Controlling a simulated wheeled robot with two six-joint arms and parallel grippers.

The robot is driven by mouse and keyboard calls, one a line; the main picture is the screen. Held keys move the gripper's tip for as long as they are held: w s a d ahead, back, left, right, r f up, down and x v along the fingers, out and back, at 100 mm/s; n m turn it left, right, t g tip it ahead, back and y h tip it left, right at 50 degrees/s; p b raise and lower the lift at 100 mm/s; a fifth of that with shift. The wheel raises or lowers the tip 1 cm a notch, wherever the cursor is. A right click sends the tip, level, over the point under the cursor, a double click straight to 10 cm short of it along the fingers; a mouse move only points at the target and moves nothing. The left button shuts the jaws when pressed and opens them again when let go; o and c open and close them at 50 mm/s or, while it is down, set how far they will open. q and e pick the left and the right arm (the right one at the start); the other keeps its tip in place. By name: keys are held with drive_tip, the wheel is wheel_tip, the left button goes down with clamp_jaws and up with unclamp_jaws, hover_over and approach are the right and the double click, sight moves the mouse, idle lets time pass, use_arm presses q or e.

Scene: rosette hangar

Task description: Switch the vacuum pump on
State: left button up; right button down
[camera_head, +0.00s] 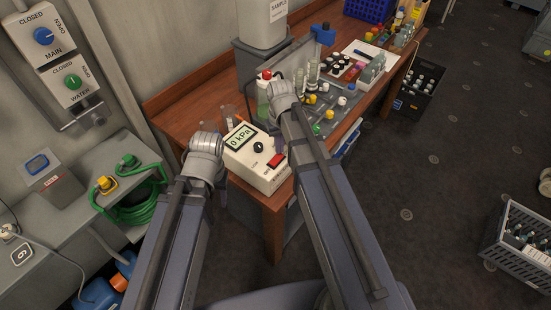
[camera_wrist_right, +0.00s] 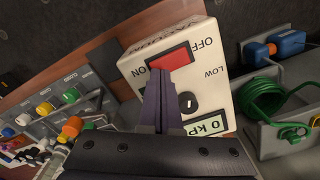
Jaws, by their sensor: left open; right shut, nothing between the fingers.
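The vacuum pump (camera_head: 257,159) is a cream box on the wooden bench's near end, with a black knob, a green display reading 0 kPa and a red rocker switch (camera_head: 277,160). In the right wrist view the red switch (camera_wrist_right: 170,60) sits between the words OFF and ON. My right gripper (camera_wrist_right: 158,78) is shut and empty, its tips at the switch's edge on the ON side; I cannot tell whether they touch. In the head view it is mostly hidden by its wrist. My left gripper (camera_head: 222,190) hangs beside the pump's left side, open, mostly hidden by its wrist.
Glassware, a green-filled bottle (camera_head: 263,100) and a tray of coloured-cap vials (camera_head: 325,105) stand behind the pump. A grey shelf with a coiled green hose (camera_head: 138,205) lies to the left. Crates (camera_head: 520,245) stand on the floor at right.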

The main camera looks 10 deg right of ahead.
drive_tip(key=shift+f+b, duration=0.95)
idle(0.6)
drive_tip(key=shift+r, duration=0.1)
wheel_tip(320, 180, up, 7)
drive_tip(key=p, duration=0.7)
drive_tip(key=shift+n, duration=0.4)
drive_tip(key=s+a+f+b, duration=0.1)
drive_tip(key=s, duration=0.1)
drive_tip(key=s+a+f+b, duration=0.1)
drive_tip(key=a, duration=0.1)
drive_tip(key=s+a+f+b, duration=0.1)
drive_tip(key=s+a+f, duration=0.1)
drive_tip(key=shift+s+b, duration=0.3)
drive_tip(key=s+a+f+n+h+b, duration=0.1)
drive_tip(key=s+a+f+b, duration=0.2)
drive_tip(key=s+a, duration=0.2)
drive_tip(key=s, duration=0.3)
drive_tip(key=shift+s+a+f+b, duration=0.2)
drive_tip(key=shift+s+a+b, duration=0.05)
drive_tip(key=shift+s+b, duration=0.1)
drive_tip(key=c, duration=1.6)
unclamp_jaws()
